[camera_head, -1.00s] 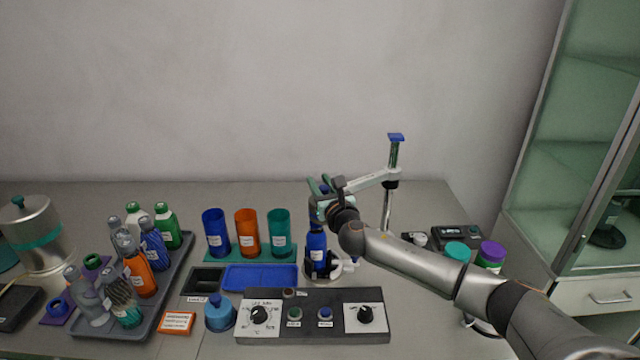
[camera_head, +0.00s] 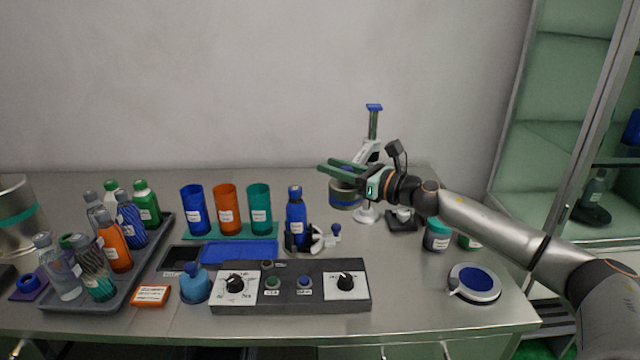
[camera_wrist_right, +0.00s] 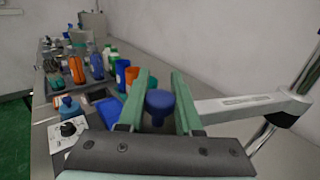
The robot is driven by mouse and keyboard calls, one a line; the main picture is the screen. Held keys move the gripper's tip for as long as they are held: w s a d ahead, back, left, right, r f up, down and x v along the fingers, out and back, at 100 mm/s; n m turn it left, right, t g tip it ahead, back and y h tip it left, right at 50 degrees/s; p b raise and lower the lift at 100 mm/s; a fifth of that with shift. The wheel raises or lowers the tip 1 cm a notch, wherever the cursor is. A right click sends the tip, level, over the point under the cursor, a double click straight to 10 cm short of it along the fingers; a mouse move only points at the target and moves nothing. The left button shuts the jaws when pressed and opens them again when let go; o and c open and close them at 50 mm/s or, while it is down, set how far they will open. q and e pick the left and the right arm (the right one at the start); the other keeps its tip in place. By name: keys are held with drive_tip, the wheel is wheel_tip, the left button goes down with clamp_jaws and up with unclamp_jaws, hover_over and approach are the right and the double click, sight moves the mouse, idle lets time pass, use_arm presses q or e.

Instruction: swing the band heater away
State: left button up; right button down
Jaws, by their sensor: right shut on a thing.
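The band heater (camera_head: 345,195) is a grey ring with a blue and yellowish side, hanging at the end of a pale swing arm (camera_head: 368,152). The arm also shows in the right wrist view (camera_wrist_right: 240,105). It pivots on an upright post (camera_head: 373,125) with a blue cap. My right gripper (camera_head: 332,172), with green fingers, is shut on the heater's blue knob (camera_wrist_right: 160,104), which sits between the fingers in the right wrist view. The heater hangs to the right of the blue bottle (camera_head: 296,220), clear of it. My left gripper is not in view.
A control box (camera_head: 290,287) with dials is in front of the bottle. Blue, orange and teal cups (camera_head: 227,208) and a bottle tray (camera_head: 70,296) stand left. Jars (camera_head: 437,234) and a round blue-topped dish (camera_head: 474,282) are right. The bench's front right is mostly clear.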

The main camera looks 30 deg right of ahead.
drive_tip(key=s+y+b, duration=0.1)
drive_tip(key=s+d+f+n+y+b, duration=0.1)
drive_tip(key=b, duration=0.1)
drive_tip(key=shift+s+d+g, duration=0.1)
drive_tip(key=shift+d+g, duration=0.2)
drive_tip(key=shift+g, duration=0.1)
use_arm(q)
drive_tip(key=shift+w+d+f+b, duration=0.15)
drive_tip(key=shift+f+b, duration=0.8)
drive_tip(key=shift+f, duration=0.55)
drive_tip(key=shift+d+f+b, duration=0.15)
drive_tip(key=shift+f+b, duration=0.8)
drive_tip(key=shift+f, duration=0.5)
use_arm(e)
drive_tip(key=shift+s+d+r+n+g+y, duration=0.2)
drive_tip(key=shift+s+d+n+g+y, duration=0.25)
drive_tip(key=shift+s+d+n+y, duration=0.25)
drive_tip(key=shift+s+d+r+n+g+y, duration=0.2)
drive_tip(key=shift+s+d+n+g+y, duration=0.3)
drive_tip(key=shift+s+y, duration=0.25)
drive_tip(key=shift+s+d+r+n+g+y, duration=0.2)
drive_tip(key=shift+s+d+n+g+y, duration=0.25)
drive_tip(key=shift+s+d+n+y, duration=0.25)
drive_tip(key=shift+a, duration=0.1)
